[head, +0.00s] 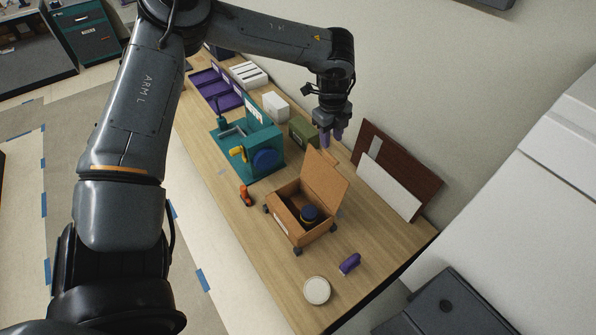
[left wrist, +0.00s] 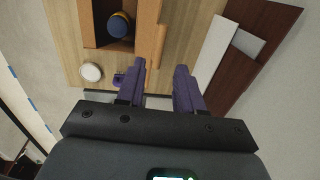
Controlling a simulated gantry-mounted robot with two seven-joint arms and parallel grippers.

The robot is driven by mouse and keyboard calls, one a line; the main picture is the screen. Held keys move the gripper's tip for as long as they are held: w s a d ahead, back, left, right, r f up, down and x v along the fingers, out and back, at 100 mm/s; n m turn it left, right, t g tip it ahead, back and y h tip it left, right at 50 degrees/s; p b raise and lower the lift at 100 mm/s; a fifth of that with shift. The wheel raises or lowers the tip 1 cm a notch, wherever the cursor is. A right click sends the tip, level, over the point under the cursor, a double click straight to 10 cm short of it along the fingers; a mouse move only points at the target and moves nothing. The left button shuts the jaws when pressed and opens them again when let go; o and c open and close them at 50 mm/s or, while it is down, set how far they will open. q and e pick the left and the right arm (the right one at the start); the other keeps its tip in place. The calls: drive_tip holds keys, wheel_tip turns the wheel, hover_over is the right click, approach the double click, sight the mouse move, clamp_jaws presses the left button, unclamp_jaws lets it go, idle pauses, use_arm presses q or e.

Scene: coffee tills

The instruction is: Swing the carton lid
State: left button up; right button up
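The brown carton (head: 287,222) stands on the wooden table with its lid (head: 325,182) standing up, tilted, hinged on the far side. A dark round item with a yellow band (head: 309,214) sits inside. My left gripper (head: 331,138) points down just above the lid's top edge; its purple fingers are apart with nothing seen between them. In the left wrist view, the fingers (left wrist: 160,72) are spread, and the lid (left wrist: 158,45) shows nearly edge-on beside the left finger. I cannot tell whether they touch. My right gripper is not in view.
A teal machine (head: 262,140) and an orange tool (head: 246,196) lie left of the carton. A green box (head: 302,131) stands behind. Brown and white panels (head: 390,188) lean at the wall. A white disc (head: 316,290) and purple object (head: 350,263) lie in front.

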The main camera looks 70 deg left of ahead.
sight(330, 155)
use_arm(q)
drive_tip(key=f+b, duration=0.1)
drive_tip(key=f, duration=0.1)
drive_tip(key=f+b, duration=0.1)
drive_tip(key=f, duration=0.2)
drive_tip(key=f+b, duration=0.2)
drive_tip(key=f, duration=0.1)
drive_tip(key=shift+w+f, duration=0.1)
drive_tip(key=shift+w, duration=0.2)
drive_tip(key=shift+r, duration=0.35)
drive_tip(key=shift+c, duration=1)
clamp_jaws()
